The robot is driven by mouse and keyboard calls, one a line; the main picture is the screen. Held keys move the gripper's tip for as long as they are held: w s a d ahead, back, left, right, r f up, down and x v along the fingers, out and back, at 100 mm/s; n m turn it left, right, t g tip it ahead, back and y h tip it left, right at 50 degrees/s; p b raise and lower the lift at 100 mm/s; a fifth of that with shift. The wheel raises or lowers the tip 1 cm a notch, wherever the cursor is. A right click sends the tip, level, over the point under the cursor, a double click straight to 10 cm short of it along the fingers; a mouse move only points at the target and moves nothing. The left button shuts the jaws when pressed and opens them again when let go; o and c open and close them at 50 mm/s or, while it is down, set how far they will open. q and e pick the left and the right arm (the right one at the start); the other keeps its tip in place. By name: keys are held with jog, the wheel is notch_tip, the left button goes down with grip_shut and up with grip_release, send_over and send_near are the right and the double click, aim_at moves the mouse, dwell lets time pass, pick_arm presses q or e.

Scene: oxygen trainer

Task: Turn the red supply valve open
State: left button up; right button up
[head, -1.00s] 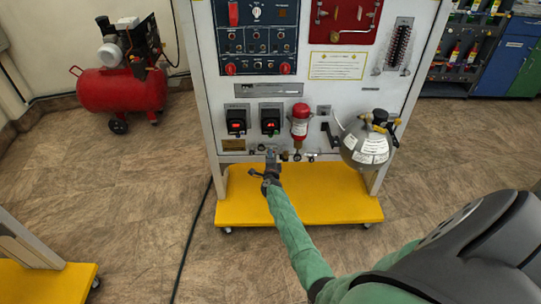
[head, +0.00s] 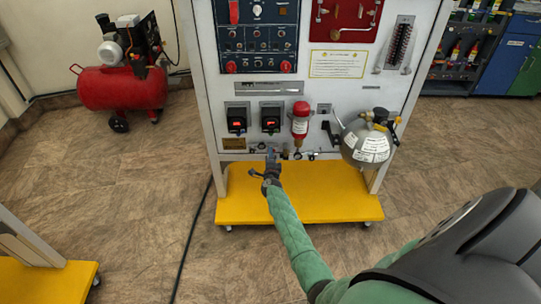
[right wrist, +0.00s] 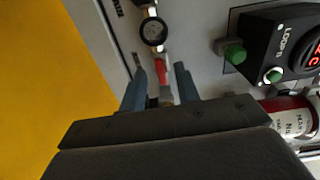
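The red supply valve handle (right wrist: 162,72) shows in the right wrist view as a small red lever on a brass-coloured fitting, below a round black gauge (right wrist: 153,31). My right gripper (right wrist: 160,82) is open, with one finger on each side of the red handle and gaps visible between. In the head view my right gripper (head: 271,154) is at the low front edge of the white trainer panel (head: 230,70), where it hides the valve. My left gripper is in neither view.
A red cylinder (head: 300,120) and a grey round bottle (head: 365,143) are mounted right of my gripper. Two black boxes with lit red displays (head: 237,118) sit above. The yellow base (head: 325,195) lies below. A red compressor (head: 120,88) stands far left on open floor.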

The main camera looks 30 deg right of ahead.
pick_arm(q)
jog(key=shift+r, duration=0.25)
pick_arm(e)
jog(key=v, duration=0.7)
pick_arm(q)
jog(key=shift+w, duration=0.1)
